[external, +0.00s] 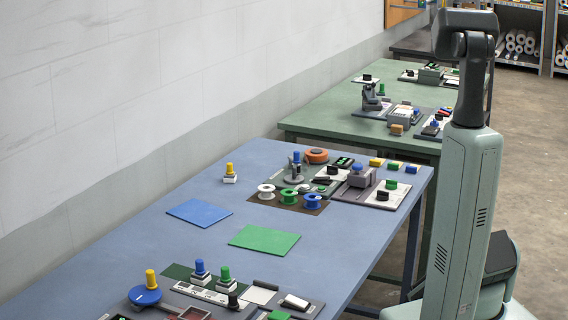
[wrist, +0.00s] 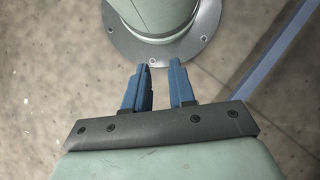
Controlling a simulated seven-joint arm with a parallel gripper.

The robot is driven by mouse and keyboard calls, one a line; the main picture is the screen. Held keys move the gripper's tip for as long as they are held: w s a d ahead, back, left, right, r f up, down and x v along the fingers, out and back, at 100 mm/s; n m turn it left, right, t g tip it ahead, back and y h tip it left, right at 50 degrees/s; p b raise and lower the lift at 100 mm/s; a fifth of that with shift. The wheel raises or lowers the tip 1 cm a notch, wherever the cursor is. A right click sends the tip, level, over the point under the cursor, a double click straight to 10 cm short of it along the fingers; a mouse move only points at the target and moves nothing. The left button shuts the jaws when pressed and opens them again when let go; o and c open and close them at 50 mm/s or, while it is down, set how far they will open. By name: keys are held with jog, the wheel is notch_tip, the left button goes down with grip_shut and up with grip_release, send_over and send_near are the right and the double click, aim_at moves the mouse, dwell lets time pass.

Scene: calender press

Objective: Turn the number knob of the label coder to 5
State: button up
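I cannot tell for sure which device is the label coder, and no number on any knob can be read at this size. Small devices with dark knobs stand at the far right of the blue table in the external view, among them a black knob on a white plate (external: 383,195). My gripper (wrist: 160,67) shows in the wrist view with its two blue fingers apart and nothing between them. It points down at the floor beside my base, away from the tables. In the external view my gripper is not visible.
The blue table (external: 130,232) also holds a blue mat (external: 199,212), a green mat (external: 264,239), several spools and a near cluster of devices. A green table (external: 310,116) with more devices stands behind. The blue table's middle is mostly clear.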

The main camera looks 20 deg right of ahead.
jog(key=o, duration=0.7)
jog(key=shift+t, duration=0.9)
jog(key=w+d+r, duration=0.1)
jog(key=w, duration=0.3)
jog(key=w+d+r, duration=0.1)
jog(key=w+r, duration=0.1)
jog(key=w, duration=0.2)
jog(key=w+d+r, duration=0.1)
jog(key=w, duration=0.3)
jog(key=shift+w+d+r, duration=0.25)
jog(key=shift+d+r, duration=0.05)
jog(key=shift+d, duration=0.1)
jog(key=shift+o, duration=0.2)
jog(key=w+d+r+t, duration=0.2)
jog(key=w+d+r, duration=0.85)
jog(key=r, duration=0.35)
jog(key=w+d+r+t, duration=0.3)
jog(key=w+d+r, duration=0.8)
jog(key=r, duration=0.4)
notch_tip(320, 180, up, 26)
jog(key=n+t+y, duration=0.3)
jog(key=n, duration=0.6)
send_over(392, 183)
jog(key=s+d, duration=0.3)
jog(key=d, duration=0.1)
jog(key=x, duration=1.3)
jog(key=shift+s+d+f, duration=0.1)
jog(key=shift+s+f, duration=0.05)
jog(key=shift+c, duration=0.5)
jog(key=c, duration=0.9)
